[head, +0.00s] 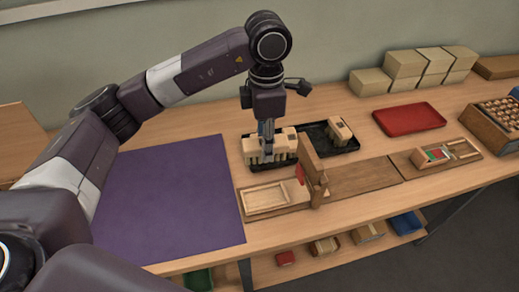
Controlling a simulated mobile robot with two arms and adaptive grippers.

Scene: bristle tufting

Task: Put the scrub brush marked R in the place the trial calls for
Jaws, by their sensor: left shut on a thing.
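Several cream scrub brushes (283,144) stand close together in a black tray (252,168) at the middle of the table. My left gripper (267,139) points straight down among them and is shut on one of these brushes. The held brush cannot be told clearly from its neighbours. Another cream brush (340,130) with a dark mark on top stands in a second black tray (350,148) to the right. No letter R is readable on any brush. My right gripper is not in view.
A wooden fixture with an upright post (311,163) and a shallow wooden tray (267,199) stands in front. A purple mat (165,200) lies empty at left. A red tray (410,119) is empty. Cream boxes (405,63) stand behind; a wooden rack (490,125) is at right.

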